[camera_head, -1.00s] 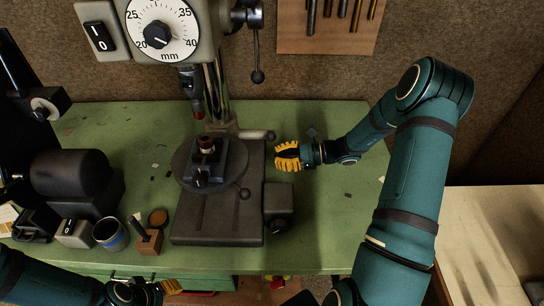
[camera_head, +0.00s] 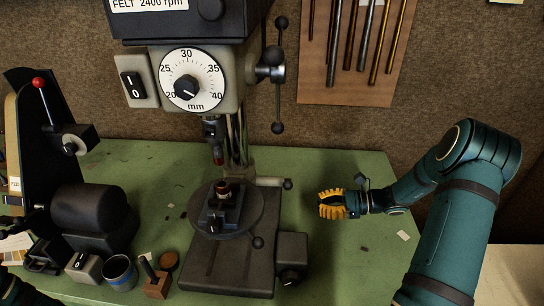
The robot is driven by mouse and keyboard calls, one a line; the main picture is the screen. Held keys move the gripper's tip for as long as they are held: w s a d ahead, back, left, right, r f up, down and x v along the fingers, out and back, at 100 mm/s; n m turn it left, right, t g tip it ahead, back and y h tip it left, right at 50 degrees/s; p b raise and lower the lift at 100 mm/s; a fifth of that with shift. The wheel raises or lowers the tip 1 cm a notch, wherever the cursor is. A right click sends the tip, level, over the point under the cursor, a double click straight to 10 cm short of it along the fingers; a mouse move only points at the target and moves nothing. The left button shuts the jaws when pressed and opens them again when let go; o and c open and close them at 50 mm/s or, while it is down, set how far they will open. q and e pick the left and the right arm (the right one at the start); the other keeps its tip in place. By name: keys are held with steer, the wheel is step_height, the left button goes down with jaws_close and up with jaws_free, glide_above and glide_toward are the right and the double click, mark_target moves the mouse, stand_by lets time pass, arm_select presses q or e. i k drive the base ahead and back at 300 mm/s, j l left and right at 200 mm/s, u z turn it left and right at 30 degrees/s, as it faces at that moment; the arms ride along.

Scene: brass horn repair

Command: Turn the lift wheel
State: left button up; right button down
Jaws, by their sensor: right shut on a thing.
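The drill press (camera_head: 186,80) stands at the back of the green bench, with a round mm dial on its head. A spoked hub with ball-ended arms (camera_head: 270,65) is on the right of the head; I cannot tell if this is the lift wheel. My left gripper is out of view.
A small vise (camera_head: 224,208) sits on the press's round table (camera_head: 257,200). A dark motor (camera_head: 92,209), a switch box (camera_head: 84,266), a blue-rimmed cup (camera_head: 119,272) and a wooden block (camera_head: 157,287) stand at left. The bench (camera_head: 335,255) is mostly clear at right.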

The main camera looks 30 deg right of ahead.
mark_target(290, 278)
steer(key=k, duration=1)
